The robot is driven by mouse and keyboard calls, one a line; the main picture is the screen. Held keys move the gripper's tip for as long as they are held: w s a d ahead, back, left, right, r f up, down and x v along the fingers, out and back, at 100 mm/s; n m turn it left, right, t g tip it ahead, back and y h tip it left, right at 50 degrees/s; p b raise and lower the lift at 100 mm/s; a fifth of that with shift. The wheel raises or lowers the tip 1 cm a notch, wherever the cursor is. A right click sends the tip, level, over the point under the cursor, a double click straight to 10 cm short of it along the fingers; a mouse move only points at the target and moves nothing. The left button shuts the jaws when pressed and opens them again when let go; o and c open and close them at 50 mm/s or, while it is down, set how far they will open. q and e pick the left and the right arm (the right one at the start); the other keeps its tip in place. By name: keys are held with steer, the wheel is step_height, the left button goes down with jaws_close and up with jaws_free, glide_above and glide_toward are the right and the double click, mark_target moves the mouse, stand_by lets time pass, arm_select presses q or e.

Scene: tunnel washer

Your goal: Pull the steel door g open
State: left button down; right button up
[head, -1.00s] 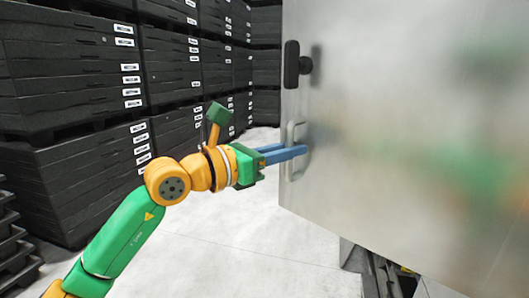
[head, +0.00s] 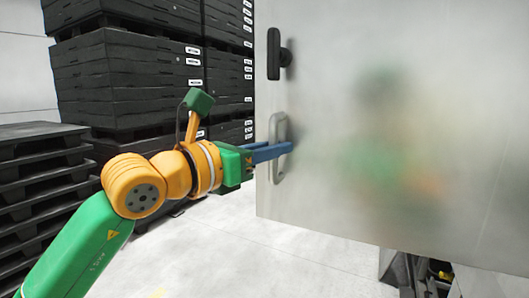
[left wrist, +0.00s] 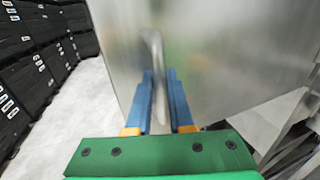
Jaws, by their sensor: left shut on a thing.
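The steel door (head: 400,130) is a large brushed-metal panel filling the right of the head view. Its edge and lower corner show, with floor visible beneath. A grey pull handle (head: 279,128) stands upright near its left edge; it also shows in the left wrist view (left wrist: 153,50). My left gripper (head: 284,149) has its blue fingers around the handle, one on each side in the left wrist view (left wrist: 161,85), and is shut on it. Where the fingers touch the handle is partly hidden. My right gripper is not in view.
A black latch (head: 277,54) sits on the door above the handle. Stacks of black labelled crates (head: 130,75) stand behind, at left. Black pallets (head: 40,170) are stacked at far left. Pale floor (head: 230,245) is clear below the door. Dark machinery (head: 410,270) shows under it.

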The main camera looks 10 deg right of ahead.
arm_select(q)
steer(key=shift+r, duration=0.1)
steer(key=c, duration=1.1)
jaws_free()
steer(key=shift+s+a, duration=0.1)
